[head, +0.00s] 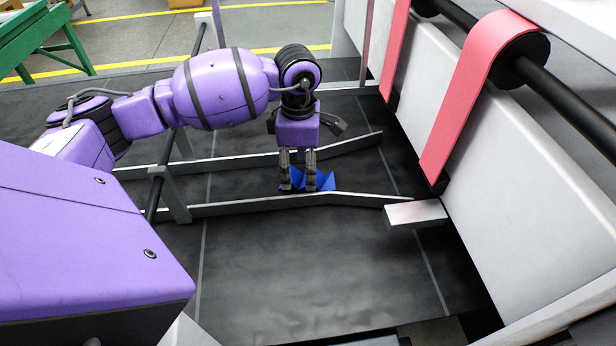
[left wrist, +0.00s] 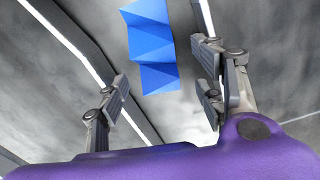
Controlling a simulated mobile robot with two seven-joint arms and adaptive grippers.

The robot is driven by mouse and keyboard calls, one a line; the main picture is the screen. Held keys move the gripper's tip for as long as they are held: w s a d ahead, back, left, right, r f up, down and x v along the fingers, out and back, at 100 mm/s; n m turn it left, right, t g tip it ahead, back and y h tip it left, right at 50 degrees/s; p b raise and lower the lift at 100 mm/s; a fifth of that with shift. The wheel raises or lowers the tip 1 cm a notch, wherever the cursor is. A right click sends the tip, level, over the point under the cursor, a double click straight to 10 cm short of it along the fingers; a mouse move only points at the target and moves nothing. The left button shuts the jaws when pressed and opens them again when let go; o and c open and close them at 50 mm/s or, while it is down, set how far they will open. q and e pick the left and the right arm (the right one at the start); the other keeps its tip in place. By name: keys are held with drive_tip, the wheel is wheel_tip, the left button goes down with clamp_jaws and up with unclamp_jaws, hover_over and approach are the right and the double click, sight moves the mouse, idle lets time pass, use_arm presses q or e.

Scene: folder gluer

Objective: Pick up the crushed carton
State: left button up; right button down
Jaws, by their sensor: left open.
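The crushed carton (left wrist: 150,48) is a blue, creased, folded piece lying on the dark belt surface. In the head view the carton (head: 325,181) lies between two metal guide rails, close to the nearer one, and is partly hidden by my fingers. My left gripper (head: 298,184) points down over it, with its fingers at the carton in the picture. In the left wrist view my left gripper (left wrist: 165,95) is open, and the carton shows between and beyond its spread fingers. I cannot tell whether the fingers touch it. My right gripper is in neither view.
A near metal rail (head: 240,206) and a far rail (head: 235,160) run along either side of the carton. A white machine wall (head: 500,190) with pink belts (head: 470,90) stands at the right. The dark surface (head: 310,270) in front is clear.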

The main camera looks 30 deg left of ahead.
sight(301, 181)
use_arm(q)
drive_tip(key=shift+w+f, duration=0.2)
drive_tip(key=shift+f, duration=1.35)
drive_tip(key=shift+c, duration=0.4)
drive_tip(key=c, duration=1)
drive_tip(key=shift+r, duration=0.1)
